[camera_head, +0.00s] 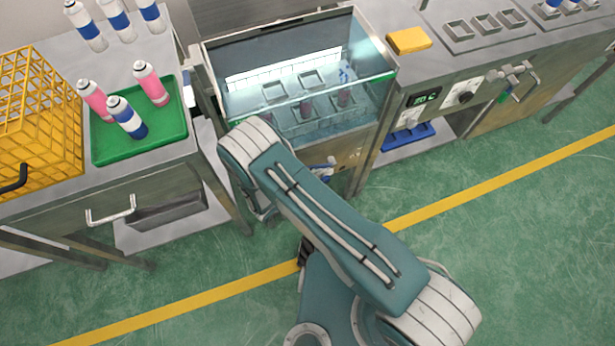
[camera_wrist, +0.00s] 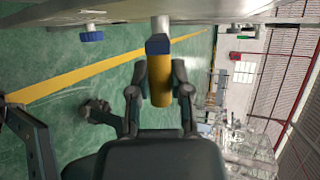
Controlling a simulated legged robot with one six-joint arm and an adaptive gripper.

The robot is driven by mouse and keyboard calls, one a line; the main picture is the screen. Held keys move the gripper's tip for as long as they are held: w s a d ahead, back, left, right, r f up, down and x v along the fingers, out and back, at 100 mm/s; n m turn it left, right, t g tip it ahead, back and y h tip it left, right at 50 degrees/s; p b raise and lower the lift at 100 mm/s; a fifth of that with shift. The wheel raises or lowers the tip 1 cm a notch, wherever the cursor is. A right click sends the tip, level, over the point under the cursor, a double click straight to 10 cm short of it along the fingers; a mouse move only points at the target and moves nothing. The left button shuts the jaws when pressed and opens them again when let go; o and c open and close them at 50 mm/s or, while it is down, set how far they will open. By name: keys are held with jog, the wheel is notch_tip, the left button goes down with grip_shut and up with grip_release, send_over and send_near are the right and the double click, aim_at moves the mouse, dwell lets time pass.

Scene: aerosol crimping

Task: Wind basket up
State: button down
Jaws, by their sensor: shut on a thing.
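The glass-walled water tank (camera_head: 380,82) stands at the top centre of the head view. The wire basket (camera_head: 262,86) is inside it, low behind the front glass, with square holders and a few cans. How deep it sits in the water is hard to tell. In the wrist view, my gripper (camera_wrist: 160,88) is shut on a yellow crank handle (camera_wrist: 160,82), with a finger on each side. A blue block (camera_wrist: 157,45) and a grey shaft join the handle above. My arm hides the gripper in the head view; a blue crank part (camera_head: 322,165) shows beside it.
A steel table at left holds a green tray (camera_head: 110,155) with pink and blue-white cans, and a yellow crate (camera_head: 40,115). A bench at right carries a yellow block (camera_head: 408,40), square holders and a control panel (camera_head: 460,92). Green floor with a yellow line is clear at lower right.

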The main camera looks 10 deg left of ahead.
jog(key=shift+d, duration=0.15)
jog(key=c, duration=0.5)
grip_release()
jog(key=shift+c, duration=0.2)
jog(key=shift+s+a, duration=0.15)
jog(key=shift+a, duration=0.05)
jog(key=v, duration=1.1)
jog(key=shift+s, duration=0.2)
jog(key=shift+a+r, duration=0.1)
